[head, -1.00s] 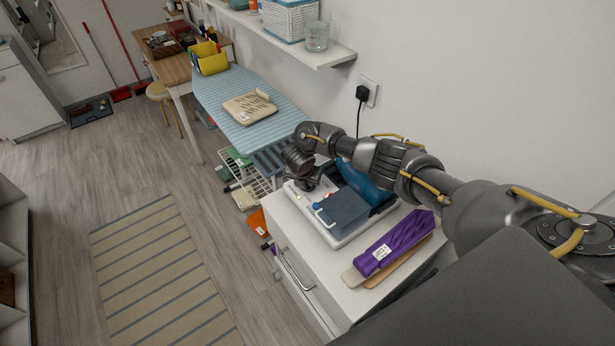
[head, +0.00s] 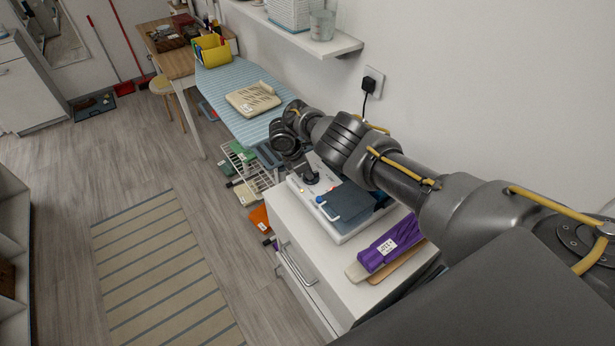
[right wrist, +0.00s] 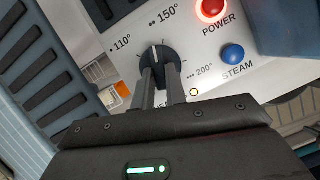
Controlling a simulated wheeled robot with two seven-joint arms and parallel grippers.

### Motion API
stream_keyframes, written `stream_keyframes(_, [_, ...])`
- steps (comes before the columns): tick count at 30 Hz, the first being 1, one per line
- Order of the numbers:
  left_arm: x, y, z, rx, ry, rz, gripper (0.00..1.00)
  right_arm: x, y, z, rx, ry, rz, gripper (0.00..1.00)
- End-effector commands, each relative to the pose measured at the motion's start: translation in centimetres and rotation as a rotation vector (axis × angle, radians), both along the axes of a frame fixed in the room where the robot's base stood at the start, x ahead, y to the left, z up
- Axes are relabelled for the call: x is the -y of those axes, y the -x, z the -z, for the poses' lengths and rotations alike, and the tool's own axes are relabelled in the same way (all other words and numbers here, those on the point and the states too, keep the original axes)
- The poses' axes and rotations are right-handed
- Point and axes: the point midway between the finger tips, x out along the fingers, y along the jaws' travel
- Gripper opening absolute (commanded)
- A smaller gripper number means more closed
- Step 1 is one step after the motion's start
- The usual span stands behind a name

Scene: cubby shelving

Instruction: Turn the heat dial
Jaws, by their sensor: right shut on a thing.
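The heat dial (right wrist: 156,51) is a black round knob on the white panel of a steam appliance (head: 340,233). In the right wrist view, marks for 110°, 150° and 200° ring it, and its white pointer line points up the picture, between 110° and 150°. My right gripper (right wrist: 160,77) is shut on the dial, one finger on each side. In the head view the hand (head: 310,178) is over the panel and hides the dial. A red-lit POWER button (right wrist: 212,10) and a blue STEAM button (right wrist: 233,54) sit beside it. My left gripper is not in view.
The appliance stands on a white cabinet (head: 300,225). A purple folded cloth (head: 390,243) lies at its near end. A striped ironing board (head: 240,85) and wire rack (head: 250,175) are beyond. A wall shelf (head: 320,45) hangs above.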

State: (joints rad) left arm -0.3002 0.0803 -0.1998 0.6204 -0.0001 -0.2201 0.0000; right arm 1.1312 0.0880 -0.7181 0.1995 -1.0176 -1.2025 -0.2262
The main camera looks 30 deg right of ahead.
Motion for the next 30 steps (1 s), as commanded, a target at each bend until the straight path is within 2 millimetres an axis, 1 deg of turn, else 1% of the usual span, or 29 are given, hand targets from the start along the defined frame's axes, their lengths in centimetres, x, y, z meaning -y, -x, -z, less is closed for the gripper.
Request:
stream_keyframes(1, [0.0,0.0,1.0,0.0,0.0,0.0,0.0,0.0,-0.2,0.4,0.001,-0.001,0.039,0.0])
stream_keyframes(3, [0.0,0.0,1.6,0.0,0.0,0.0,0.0,0.0,-0.2,0.4,0.001,-0.001,0.092,0.0])
stream_keyframes(12, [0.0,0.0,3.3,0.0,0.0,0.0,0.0,0.2,-0.4,0.1,0.002,0.001,0.253,0.0])
stream_keyframes(19, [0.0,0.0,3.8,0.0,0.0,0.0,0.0,0.2,-0.5,0.0,0.002,0.002,0.305,0.0])
stream_keyframes(30, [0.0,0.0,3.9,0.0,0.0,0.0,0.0,0.3,-0.5,-0.1,0.001,0.003,0.317,0.0])
